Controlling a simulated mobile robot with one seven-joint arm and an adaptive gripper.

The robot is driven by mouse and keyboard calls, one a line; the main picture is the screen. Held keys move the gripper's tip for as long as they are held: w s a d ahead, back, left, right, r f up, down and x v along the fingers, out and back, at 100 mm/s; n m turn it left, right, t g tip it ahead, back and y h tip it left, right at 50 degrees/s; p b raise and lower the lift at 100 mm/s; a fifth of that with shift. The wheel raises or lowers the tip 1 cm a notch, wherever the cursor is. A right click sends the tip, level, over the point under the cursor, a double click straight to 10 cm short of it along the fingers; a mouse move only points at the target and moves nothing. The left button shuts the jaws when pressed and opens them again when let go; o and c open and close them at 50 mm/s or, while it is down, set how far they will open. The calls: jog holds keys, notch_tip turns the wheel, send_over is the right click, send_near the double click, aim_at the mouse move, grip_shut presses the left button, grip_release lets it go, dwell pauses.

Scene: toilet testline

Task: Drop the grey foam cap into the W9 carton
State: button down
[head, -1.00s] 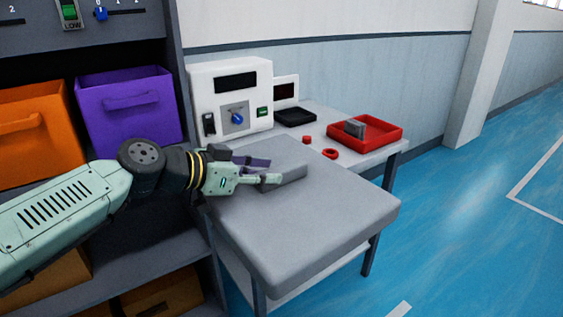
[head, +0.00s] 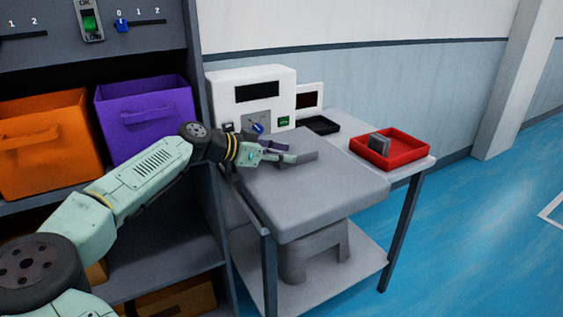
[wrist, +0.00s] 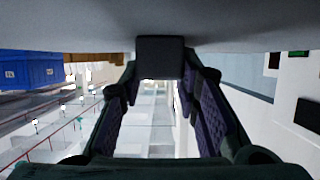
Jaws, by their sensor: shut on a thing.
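A wide grey slab with rounded corners and a raised block, apparently the grey foam cap (head: 325,190), is over the left part of the bench in the head view. My gripper (head: 292,157) is at its raised block, with purple finger pads. In the wrist view my gripper (wrist: 160,75) is shut on a dark grey block below a broad grey surface, which fits the cap (wrist: 235,25). I cannot tell whether the cap touches the bench top. No W9 mark is readable in either view.
A red tray (head: 418,156) with a grey piece stands at the bench's right. A white instrument (head: 285,78) and black tray (head: 321,125) stand behind. Orange (head: 45,150) and purple (head: 150,112) bins are shelved at left. A grey arched object (head: 330,258) shows below. Blue floor at right is clear.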

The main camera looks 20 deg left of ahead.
aim_at(276, 166)
jog(key=shift+w+f+p, duration=0.15)
jog(key=shift+f+p, duration=0.35)
jog(key=shift+f, duration=1.25)
jog(key=c, duration=1.2)
grip_release()
jog(key=shift+f, duration=0.2)
